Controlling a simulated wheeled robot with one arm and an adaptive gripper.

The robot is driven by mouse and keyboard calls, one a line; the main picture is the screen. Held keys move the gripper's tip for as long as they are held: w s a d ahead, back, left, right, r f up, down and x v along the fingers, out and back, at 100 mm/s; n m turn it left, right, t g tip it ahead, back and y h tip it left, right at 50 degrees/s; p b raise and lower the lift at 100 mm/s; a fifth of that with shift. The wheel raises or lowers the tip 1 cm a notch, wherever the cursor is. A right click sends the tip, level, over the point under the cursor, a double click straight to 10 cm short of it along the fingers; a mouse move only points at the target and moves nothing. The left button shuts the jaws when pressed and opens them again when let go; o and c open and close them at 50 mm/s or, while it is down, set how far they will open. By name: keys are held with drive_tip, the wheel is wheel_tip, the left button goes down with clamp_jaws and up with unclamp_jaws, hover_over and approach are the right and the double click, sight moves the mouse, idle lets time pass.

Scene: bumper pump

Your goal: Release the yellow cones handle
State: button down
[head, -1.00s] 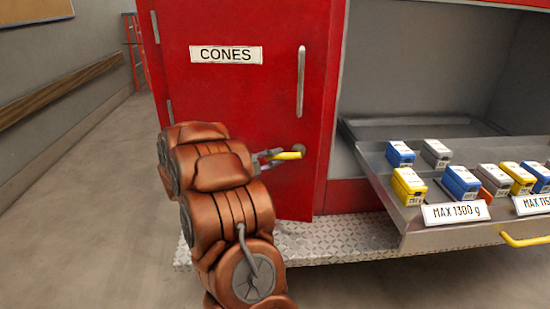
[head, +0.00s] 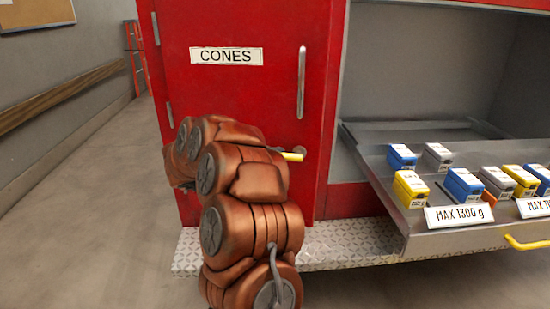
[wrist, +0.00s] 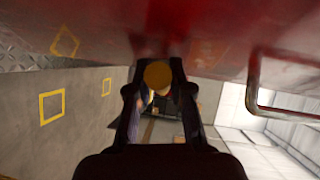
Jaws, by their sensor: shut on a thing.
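The yellow cones handle (head: 292,156) is a short lever on the red door (head: 235,100) marked CONES, below a fixed grey grab bar (head: 301,82). In the head view my copper arm covers its left part and hides my gripper. In the wrist view the handle's round yellow end (wrist: 158,74) sits between the two dark fingers of my gripper (wrist: 157,84), which is shut on it. The red door fills the top of that view, close to the fingers.
An open grey tray (head: 415,222) with several small blue, yellow and grey boxes juts out to the right of the door. A diamond-plate step (head: 345,242) runs below. The floor at left (head: 95,200) is clear.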

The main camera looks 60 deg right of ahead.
drive_tip(key=c, duration=1)
unclamp_jaws()
drive_tip(key=shift+c, duration=0.2)
drive_tip(key=v, duration=1.2)
drive_tip(key=shift+w, duration=0.1)
